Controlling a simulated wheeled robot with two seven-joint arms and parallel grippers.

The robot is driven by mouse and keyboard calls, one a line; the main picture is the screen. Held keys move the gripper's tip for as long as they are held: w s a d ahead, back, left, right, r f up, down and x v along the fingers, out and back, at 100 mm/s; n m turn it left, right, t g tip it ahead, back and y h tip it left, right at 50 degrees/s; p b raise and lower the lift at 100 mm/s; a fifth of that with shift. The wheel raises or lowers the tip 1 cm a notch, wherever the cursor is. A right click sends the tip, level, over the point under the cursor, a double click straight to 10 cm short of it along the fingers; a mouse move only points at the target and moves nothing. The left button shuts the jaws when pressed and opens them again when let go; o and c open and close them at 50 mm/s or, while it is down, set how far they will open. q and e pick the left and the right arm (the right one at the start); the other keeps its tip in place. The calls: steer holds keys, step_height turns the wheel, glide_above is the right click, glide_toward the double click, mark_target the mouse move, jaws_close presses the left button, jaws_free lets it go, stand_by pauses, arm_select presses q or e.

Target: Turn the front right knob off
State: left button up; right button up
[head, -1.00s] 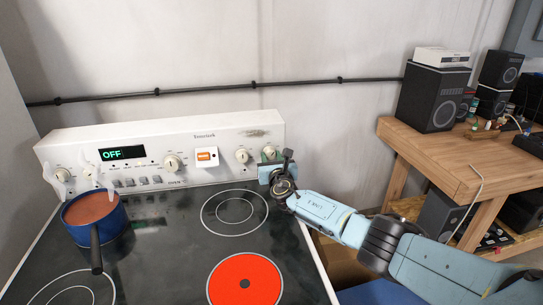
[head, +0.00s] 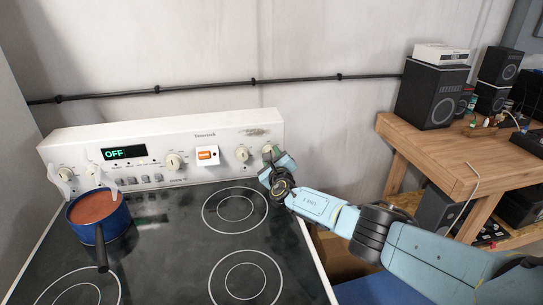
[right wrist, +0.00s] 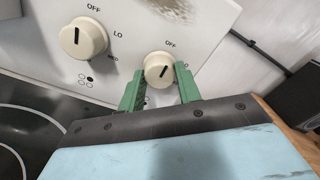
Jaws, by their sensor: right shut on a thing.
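The rightmost cream knob (right wrist: 158,67) on the stove's back panel sits between the green fingers of my right gripper (right wrist: 160,88) in the right wrist view. The fingers are shut on it, one on each side. Its dark pointer line is near vertical, tilted slightly toward the OFF label above. In the head view my right gripper (head: 272,162) is at the right end of the panel and partly hides this knob (head: 268,151). The front right burner (head: 245,278) is dark, with no red glow. My left gripper is not in view.
Another cream knob (right wrist: 84,38) is just left of the held one. A blue pot (head: 98,216) with reddish-brown contents stands on the back left burner. The panel display (head: 124,152) reads OFF. A wooden table (head: 455,160) with speakers stands at the right.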

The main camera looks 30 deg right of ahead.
stand_by(0.5)
steer(key=o, duration=1)
steer(key=shift+c, duration=0.2)
steer(key=shift+s+a+p, duration=0.1)
steer(key=shift+s+p, duration=0.5)
steer(key=shift+p, duration=0.15)
steer(key=p+v, duration=0.4)
steer(key=v, duration=0.6)
steer(key=shift+s+a+p, duration=0.1)
steer(key=shift+s+p, duration=0.25)
steer(key=shift+p, duration=0.05)
steer(key=shift+s+a, duration=0.2)
steer(key=shift+s, duration=0.5)
